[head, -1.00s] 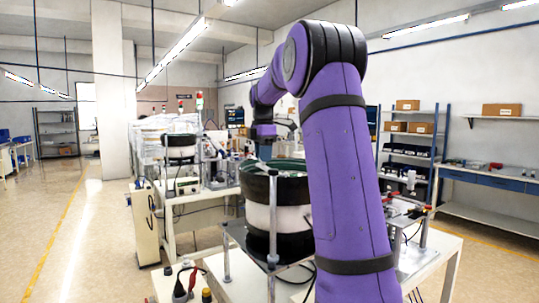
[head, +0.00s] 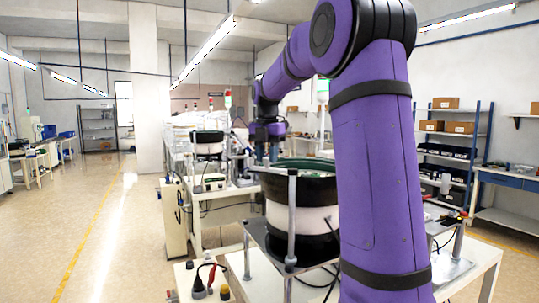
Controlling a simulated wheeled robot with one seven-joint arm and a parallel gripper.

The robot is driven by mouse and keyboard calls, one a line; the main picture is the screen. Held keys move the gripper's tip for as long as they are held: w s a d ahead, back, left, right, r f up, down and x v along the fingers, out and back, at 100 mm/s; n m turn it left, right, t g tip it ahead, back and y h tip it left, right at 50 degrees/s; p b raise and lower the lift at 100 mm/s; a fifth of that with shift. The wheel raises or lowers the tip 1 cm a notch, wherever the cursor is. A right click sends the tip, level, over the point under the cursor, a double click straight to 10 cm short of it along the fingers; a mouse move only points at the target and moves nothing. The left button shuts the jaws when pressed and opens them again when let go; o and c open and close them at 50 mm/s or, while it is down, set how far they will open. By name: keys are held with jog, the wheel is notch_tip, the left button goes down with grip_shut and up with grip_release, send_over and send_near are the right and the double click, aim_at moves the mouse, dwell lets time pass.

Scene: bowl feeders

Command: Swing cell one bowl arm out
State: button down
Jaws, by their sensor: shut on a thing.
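The near bowl feeder (head: 316,190), black and white with a green inside, stands on a metal stand. A grey upright post (head: 292,225) rises at its front. The bowl arm (head: 270,170) is a thin grey bar at rim height, running left from the post top. My purple arm reaches over from the right. My gripper (head: 266,155) points down at the bowl's back left rim, at the bar's left end. It is shut on the bowl arm; the fingertips are small and the contact is hard to make out.
A second feeder (head: 208,142) stands on a bench behind. A cream cabinet (head: 175,208) is left of the near table (head: 258,285). Black and red cable clips (head: 205,280) lie at its front left. Shelves (head: 455,150) stand at the right. The left floor is free.

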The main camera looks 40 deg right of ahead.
aim_at(265, 159)
jog(key=shift+s+a+n, duration=0.25)
jog(key=shift+a+n, duration=0.3)
jog(key=shift+n, duration=0.25)
jog(key=c, duration=0.8)
grip_release()
jog(key=shift+r, duration=0.1)
notch_tip(265, 159, up, 11)
jog(key=shift+f, duration=0.2)
jog(key=shift+a, duration=0.1)
